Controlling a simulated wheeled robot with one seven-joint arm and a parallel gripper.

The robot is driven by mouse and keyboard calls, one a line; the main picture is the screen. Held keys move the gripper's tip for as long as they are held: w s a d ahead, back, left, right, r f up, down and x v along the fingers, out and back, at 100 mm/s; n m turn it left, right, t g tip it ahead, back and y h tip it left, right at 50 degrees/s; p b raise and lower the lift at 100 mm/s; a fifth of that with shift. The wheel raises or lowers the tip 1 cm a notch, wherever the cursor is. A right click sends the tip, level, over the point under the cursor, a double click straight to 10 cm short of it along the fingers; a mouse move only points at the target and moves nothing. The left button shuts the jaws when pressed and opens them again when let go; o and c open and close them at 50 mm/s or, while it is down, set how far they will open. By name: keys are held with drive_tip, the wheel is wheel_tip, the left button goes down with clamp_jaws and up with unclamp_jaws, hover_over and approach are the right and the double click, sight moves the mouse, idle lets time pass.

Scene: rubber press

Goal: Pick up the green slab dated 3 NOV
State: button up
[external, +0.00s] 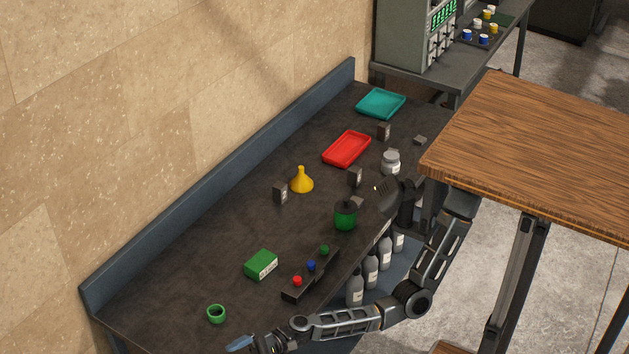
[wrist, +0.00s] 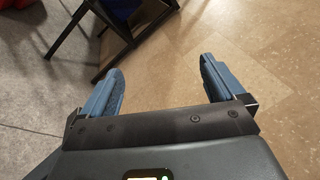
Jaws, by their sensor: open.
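A green slab (external: 261,264) with a white label on its side lies on the dark bench in the external view. The print on the label is too small to read, so I cannot confirm the date. My gripper (external: 240,343) is at the bottom edge of the external view, left of and nearer the camera than the slab, apart from it. In the wrist view my gripper (wrist: 162,80) has its two blue fingers spread wide with nothing between them. That view shows only floor and some furniture legs, not the slab.
A green ring (external: 216,314) lies left of the slab. A black strip with red, blue and green knobs (external: 311,273) is to its right. A green pot (external: 345,215), yellow funnel (external: 302,181) and red tray (external: 347,149) stand farther back. A blue upstand (external: 220,180) borders the wall.

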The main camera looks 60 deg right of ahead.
sight(268, 253)
drive_tip(key=w+d+r+n+g+p, duration=0.1)
drive_tip(key=w+d+r+g+p, duration=0.3)
drive_tip(key=w+d, duration=0.55)
drive_tip(key=w+d+r+g+p, duration=0.1)
drive_tip(key=w+d+r, duration=0.5)
drive_tip(key=d, duration=0.6)
drive_tip(key=w+d+f+m+h+p, duration=0.1)
drive_tip(key=w+d+f+m+h, duration=0.1)
drive_tip(key=d+f, duration=0.4)
drive_tip(key=w+d+f+m+h+p, duration=0.2)
drive_tip(key=d+f+m, duration=0.3)
drive_tip(key=d, duration=0.5)
drive_tip(key=w+d+f+m+t+h+p, duration=0.1)
drive_tip(key=w+d+f+m, duration=0.1)
drive_tip(key=d+f+m, duration=0.2)
drive_tip(key=shift+w+d+f+h, duration=0.2)
drive_tip(key=shift+d+f, duration=0.7)
drive_tip(key=shift+d, duration=0.1)
drive_tip(key=shift+w+d+f+h, duration=0.2)
drive_tip(key=shift+d+f, duration=0.65)
drive_tip(key=shift+d, duration=0.15)
drive_tip(key=shift+f, duration=0.25)
drive_tip(key=shift+a+f+b, duration=0.25)
drive_tip(key=shift+a+b, duration=0.15)
drive_tip(key=shift+b, duration=0.1)
drive_tip(key=b+x, duration=0.2)
drive_tip(key=shift+a+f, duration=0.2)
drive_tip(key=shift+w+a+b, duration=0.1)
drive_tip(key=shift+a+b, duration=0.55)
